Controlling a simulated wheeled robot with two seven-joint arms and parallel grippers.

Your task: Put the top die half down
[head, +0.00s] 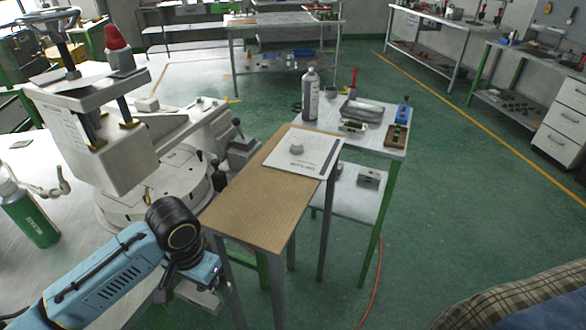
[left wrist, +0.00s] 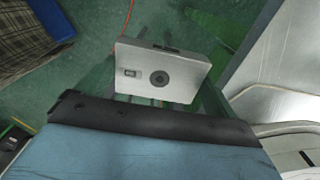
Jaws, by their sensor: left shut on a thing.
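My left gripper (head: 193,285) is low in the head view, below the front left corner of the wooden-topped table. It is shut on a die half, a grey metal block. The block (left wrist: 162,72) shows clearly in the left wrist view, with a round dark hole and a small rectangular recess on its face. It is held in the air, with green floor behind it. In the head view only a grey edge of the block (head: 203,298) shows past the gripper. My right gripper is not in view.
The wooden-topped table (head: 245,205) has a clear front half. The wax machine (head: 95,130) stands left. A side table (head: 375,140) holds a bottle (head: 310,97) and several tools.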

